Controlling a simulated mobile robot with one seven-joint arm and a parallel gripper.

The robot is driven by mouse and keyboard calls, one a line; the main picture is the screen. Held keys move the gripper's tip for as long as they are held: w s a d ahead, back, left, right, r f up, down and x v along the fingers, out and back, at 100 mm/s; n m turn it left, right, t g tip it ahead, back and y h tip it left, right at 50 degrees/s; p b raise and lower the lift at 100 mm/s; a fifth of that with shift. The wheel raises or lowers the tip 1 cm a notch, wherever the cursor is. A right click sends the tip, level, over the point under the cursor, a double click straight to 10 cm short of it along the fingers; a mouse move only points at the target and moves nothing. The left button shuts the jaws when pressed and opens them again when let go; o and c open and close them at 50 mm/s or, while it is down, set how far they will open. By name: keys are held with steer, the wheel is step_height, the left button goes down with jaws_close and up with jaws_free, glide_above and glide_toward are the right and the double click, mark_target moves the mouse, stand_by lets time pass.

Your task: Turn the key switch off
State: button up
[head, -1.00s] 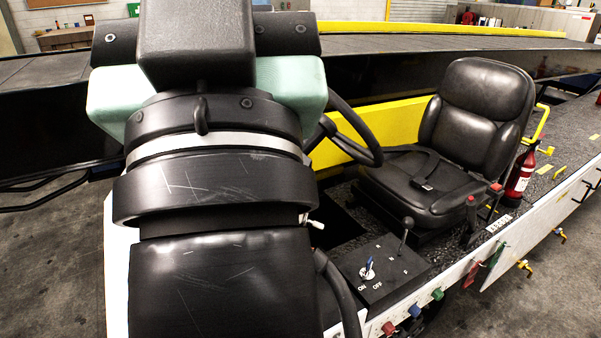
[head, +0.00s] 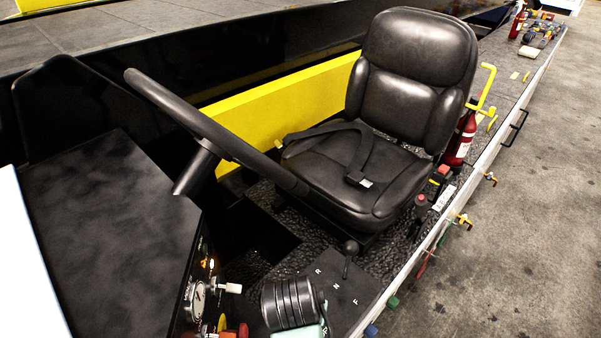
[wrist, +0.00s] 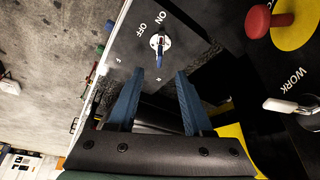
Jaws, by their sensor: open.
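The key switch (wrist: 160,42) shows in the wrist view as a silver disc with a blue key on a black panel, with printed labels ON and OFF beside it. The blue key extends from the disc toward my fingers; I cannot tell its exact setting. My gripper (wrist: 159,76) is open and empty, its two blue fingers apart. The fingertips lie just below the key in the picture, and the key is in line with the gap. Depth between them is unclear. In the head view my own arm hides the switch at the bottom.
A red mushroom button (wrist: 257,21) on a yellow disc and a white-handled WORK lever (wrist: 288,105) are at the right in the wrist view. A black shift lever (head: 349,255), steering wheel (head: 210,135) and seat (head: 385,135) stand near the panel.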

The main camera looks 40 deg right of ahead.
steer(key=x, duration=1.2)
steer(key=shift+s+a+p, duration=0.1)
steer(key=shift+p, duration=0.3)
jaws_close()
